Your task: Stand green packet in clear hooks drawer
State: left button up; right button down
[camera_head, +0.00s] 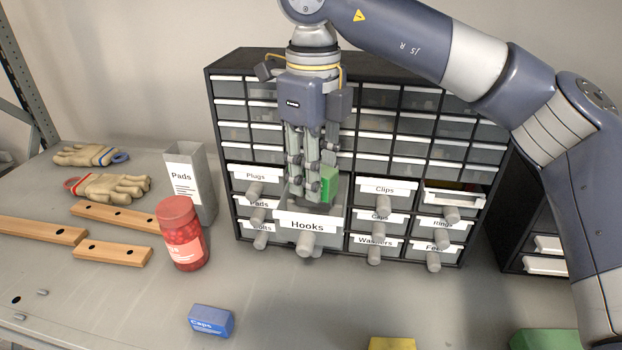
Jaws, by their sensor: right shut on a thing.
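The clear drawer labelled Hooks (307,224) is pulled out from the black drawer cabinet (229,130), at its lower middle. The green packet (328,184) is upright at the Hooks drawer, partly hidden by my fingers. My right gripper (309,192) points straight down over the drawer and is shut on the green packet. The packet's lower end is behind the drawer front, and I cannot tell whether it touches the drawer floor. My left gripper is not in view.
Drawers labelled Plugs (256,177) and Clips (383,188) flank the Hooks drawer. A blue Caps box (211,320) lies in front. Bench between is clear.

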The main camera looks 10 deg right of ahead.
jog(key=shift+w+f+p, duration=0.15)
jog(key=shift+w+p, duration=0.15)
jog(key=shift+w, duration=0.1)
notch_tip(320, 180, down, 3)
jog(key=shift+r+p, duration=0.2)
jog(key=shift+p, duration=0.35)
jog(key=shift+f, duration=0.4)
jog(key=shift+f, duration=0.15)
jog(key=c, duration=1.3)
grip_release()
